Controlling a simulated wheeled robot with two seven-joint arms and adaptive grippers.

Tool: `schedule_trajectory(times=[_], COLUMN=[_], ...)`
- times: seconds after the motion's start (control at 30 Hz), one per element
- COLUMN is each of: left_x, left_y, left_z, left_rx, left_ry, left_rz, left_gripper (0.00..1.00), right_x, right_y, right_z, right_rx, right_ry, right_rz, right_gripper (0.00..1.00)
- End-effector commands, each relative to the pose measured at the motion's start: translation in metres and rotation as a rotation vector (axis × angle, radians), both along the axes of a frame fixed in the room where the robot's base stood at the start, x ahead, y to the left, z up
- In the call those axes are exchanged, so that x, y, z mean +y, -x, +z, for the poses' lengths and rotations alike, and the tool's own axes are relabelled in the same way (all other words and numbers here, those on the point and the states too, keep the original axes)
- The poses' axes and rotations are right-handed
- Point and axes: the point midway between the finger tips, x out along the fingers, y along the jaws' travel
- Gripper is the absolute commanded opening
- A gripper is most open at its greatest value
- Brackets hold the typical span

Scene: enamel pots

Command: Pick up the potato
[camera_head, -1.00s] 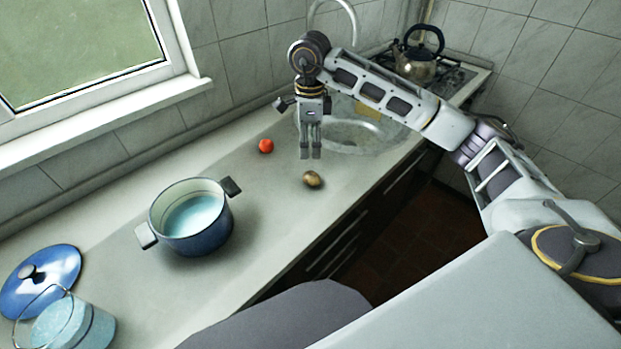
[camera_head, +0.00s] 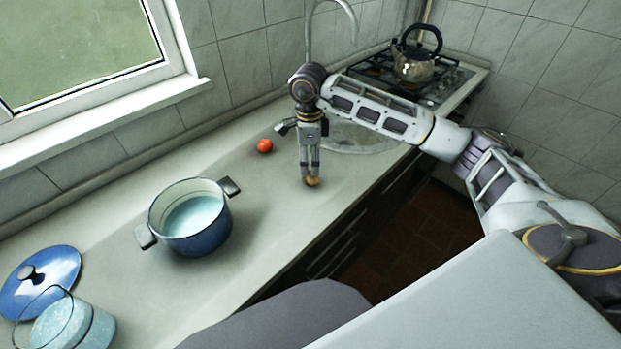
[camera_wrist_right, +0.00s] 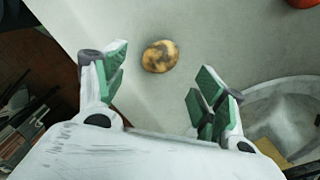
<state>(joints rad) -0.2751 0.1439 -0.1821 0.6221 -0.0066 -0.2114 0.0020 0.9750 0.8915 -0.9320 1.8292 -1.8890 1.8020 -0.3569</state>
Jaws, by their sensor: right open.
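The potato (camera_head: 312,181) is small, brown and roundish, and lies on the countertop near its front edge. In the right wrist view the potato (camera_wrist_right: 160,56) shows dark patches and lies ahead of the fingertips, nearer the left finger. My right gripper (camera_head: 309,172) points down at the potato, and its fingers cover part of it in the head view. In the right wrist view my right gripper (camera_wrist_right: 158,82) is open, with green pads spread apart and nothing between them. My left gripper is not in view.
A red tomato (camera_head: 265,146) lies behind and left of the potato. A blue pot (camera_head: 205,238) with pale liquid stands to the left. A blue lid (camera_head: 55,285) and a light-blue pail (camera_head: 85,328) are at far left. A sink (camera_head: 355,140) and kettle (camera_head: 412,68) are behind.

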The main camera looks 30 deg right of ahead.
Motion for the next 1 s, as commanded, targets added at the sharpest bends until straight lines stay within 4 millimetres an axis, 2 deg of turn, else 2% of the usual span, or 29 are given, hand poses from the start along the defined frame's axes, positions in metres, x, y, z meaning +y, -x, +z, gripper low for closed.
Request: schedule_trajectory(times=[0.2,0.43,0.73,1.0], left_x=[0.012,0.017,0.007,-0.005], left_y=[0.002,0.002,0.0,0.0], left_z=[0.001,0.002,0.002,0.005], left_rx=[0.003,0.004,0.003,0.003], left_ry=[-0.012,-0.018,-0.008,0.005], left_rz=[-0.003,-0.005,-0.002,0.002], left_gripper=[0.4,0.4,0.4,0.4], right_x=[0.0,0.0,-0.001,-0.004], right_y=[0.0,0.0,0.0,0.001], right_z=[-0.019,-0.022,-0.027,-0.054], right_rx=[0.0,-0.001,0.001,0.003], right_ry=[0.0,0.0,0.0,0.0], right_rz=[-0.001,-0.001,-0.001,-0.001], right_gripper=[0.7,0.7,0.7,0.7])
